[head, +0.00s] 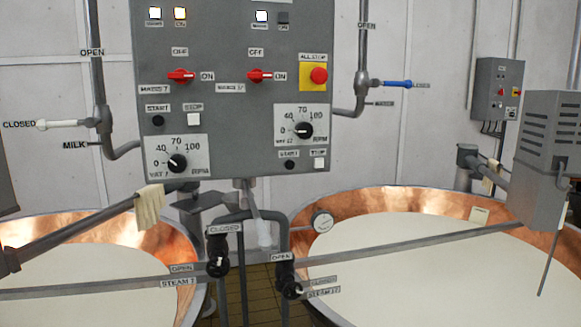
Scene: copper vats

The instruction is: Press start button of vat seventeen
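A grey control panel (222,120) hangs in the upper middle of the head view. Its right half has a small black START button (290,165), with a START label just above it. A white STOP button (320,163) sits right beside it. Above them is a speed dial (303,130) whose small, blurred plate seems to read VAT 17. The left half has another black START button (158,121), a white STOP button (194,119) and a dial (177,162) that seems marked VAT 7. Neither of my grippers is in view.
A red ALL STOP button (318,75) on yellow and red switches (181,76) share the panel. Copper vats (372,202) of white liquid stand left and right. Steam valves (217,267) and pipes stand low between them. A cloth (150,207) hangs left. Space before the panel face looks clear.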

